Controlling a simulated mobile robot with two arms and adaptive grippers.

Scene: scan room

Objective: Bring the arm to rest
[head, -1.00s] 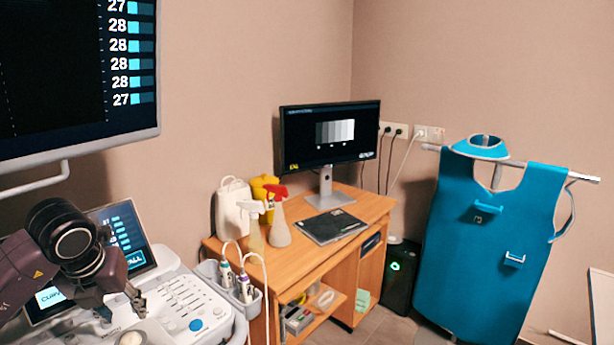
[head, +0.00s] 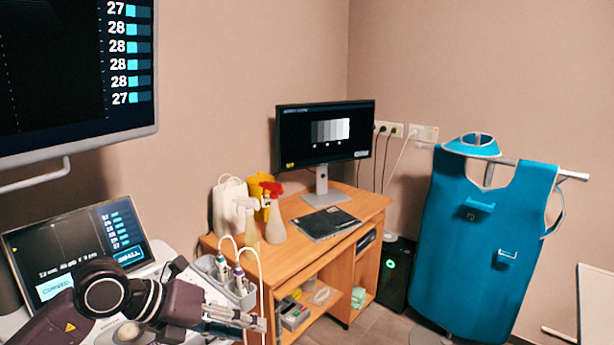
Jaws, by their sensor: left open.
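My left arm enters from the lower left corner of the head view, and its dark wrist covers part of the ultrasound console (head: 158,252). My left gripper (head: 221,293) is open and empty, its fingers spread in front of the console's right side. One finger points up beside the console screen (head: 75,250). The other reaches right, low in front of the probe holder. My right arm and gripper do not show.
Probes (head: 239,281) with white cables hang at the console's right edge. A wooden desk (head: 350,222) beyond holds a monitor (head: 325,135), spray bottles (head: 274,220) and a dark folder (head: 325,223). A blue lead apron (head: 470,250) hangs right. A large screen (head: 70,80) is upper left.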

